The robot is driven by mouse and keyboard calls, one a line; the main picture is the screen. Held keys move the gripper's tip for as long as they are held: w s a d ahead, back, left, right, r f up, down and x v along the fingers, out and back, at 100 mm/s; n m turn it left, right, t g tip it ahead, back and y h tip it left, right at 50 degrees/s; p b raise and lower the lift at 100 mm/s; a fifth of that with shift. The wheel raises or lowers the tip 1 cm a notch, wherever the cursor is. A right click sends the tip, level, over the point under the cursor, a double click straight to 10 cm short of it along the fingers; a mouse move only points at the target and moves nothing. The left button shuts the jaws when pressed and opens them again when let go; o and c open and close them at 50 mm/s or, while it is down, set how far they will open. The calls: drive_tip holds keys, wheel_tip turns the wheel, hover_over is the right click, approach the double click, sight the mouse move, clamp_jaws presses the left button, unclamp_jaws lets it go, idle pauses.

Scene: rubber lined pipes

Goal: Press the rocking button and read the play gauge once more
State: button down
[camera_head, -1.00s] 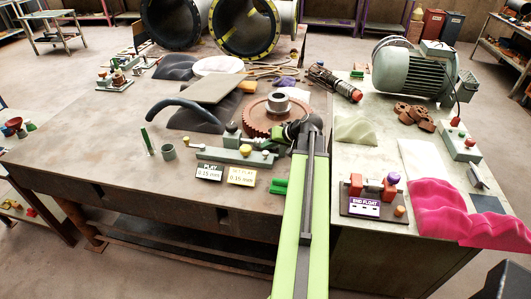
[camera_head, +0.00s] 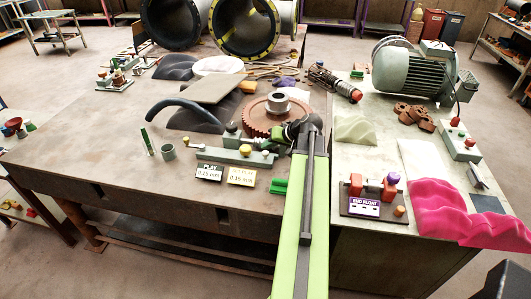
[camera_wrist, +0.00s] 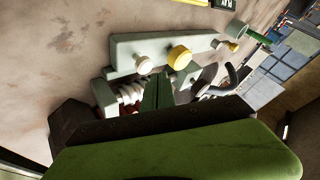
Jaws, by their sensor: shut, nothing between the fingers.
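The play fixture (camera_head: 222,155) is a long grey-green block on the brown bench, with a yellow knob (camera_head: 245,150) on its front. In the wrist view the block (camera_wrist: 125,47) carries a cream knob (camera_wrist: 144,65) and a yellow knob (camera_wrist: 180,57); I cannot tell which is the rocking button. The white play gauge card (camera_head: 208,173) reads PLAY 0.15 mm. A yellow card (camera_head: 242,176) beside it also shows 0.15 mm. My gripper (camera_wrist: 158,92) is shut and empty, its dark green fingers close to the block. Contact is unclear. In the head view my arm hides the fingertips.
A reddish-brown gear (camera_head: 262,122) lies behind the fixture. On the right bench stand an END FLOAT fixture (camera_head: 366,208) and a grey-green motor (camera_head: 415,70). The bench's front left is clear.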

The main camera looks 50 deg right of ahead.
sight(267, 153)
drive_tip(key=shift+f+b, duration=0.45)
drive_tip(key=shift+f+b, duration=0.55)
drive_tip(key=shift+b, duration=0.05)
idle(0.6)
idle(0.4)
drive_tip(key=shift+r+p, duration=1.05)
wheel_tip(267, 153, up, 5)
drive_tip(key=p, duration=0.5)
